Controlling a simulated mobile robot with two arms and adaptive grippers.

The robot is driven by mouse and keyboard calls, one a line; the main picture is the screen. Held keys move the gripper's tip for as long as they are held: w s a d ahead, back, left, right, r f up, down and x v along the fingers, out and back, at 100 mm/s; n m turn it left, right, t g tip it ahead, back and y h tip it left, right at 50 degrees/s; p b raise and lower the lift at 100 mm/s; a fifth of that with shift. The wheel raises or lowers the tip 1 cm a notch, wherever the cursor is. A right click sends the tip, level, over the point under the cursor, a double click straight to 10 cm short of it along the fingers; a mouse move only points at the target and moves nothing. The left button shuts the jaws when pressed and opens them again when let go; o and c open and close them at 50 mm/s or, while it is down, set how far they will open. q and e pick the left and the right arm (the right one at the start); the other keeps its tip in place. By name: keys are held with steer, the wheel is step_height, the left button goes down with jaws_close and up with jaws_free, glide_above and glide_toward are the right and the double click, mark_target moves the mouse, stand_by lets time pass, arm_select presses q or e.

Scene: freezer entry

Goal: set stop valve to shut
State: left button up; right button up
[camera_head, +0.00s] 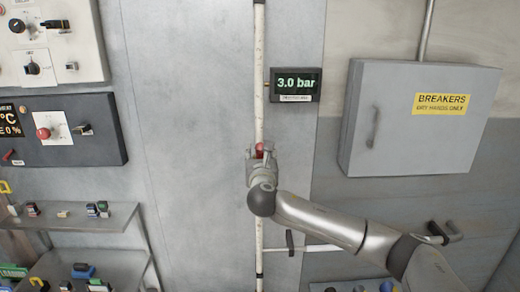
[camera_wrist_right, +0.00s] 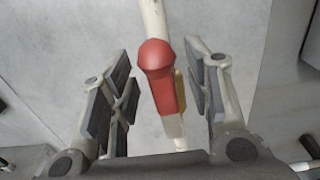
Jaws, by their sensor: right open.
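The stop valve shows as a red handle (camera_head: 260,150) on a vertical white pipe (camera_head: 260,60) in the head view, mostly hidden by my gripper. In the right wrist view the red handle (camera_wrist_right: 161,75) has a rounded end towards the camera. It stands between the two fingers with a gap on each side. My right gripper (camera_head: 261,153) is open around the handle; its open fingers also show in the right wrist view (camera_wrist_right: 160,100). A yellowish part (camera_wrist_right: 181,92) shows behind the handle. The handle's exact angle is hard to tell. My left gripper is out of view.
A display (camera_head: 295,84) beside the pipe reads 3.0 bar. A grey breaker box (camera_head: 400,120) hangs on the right. Control panels (camera_head: 90,130) and shelves (camera_head: 85,220) with small items are on the left. The wall left of the pipe is bare.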

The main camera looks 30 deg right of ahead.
steer(key=shift+x, duration=0.75)
steer(key=shift+f, duration=0.1)
jaws_close()
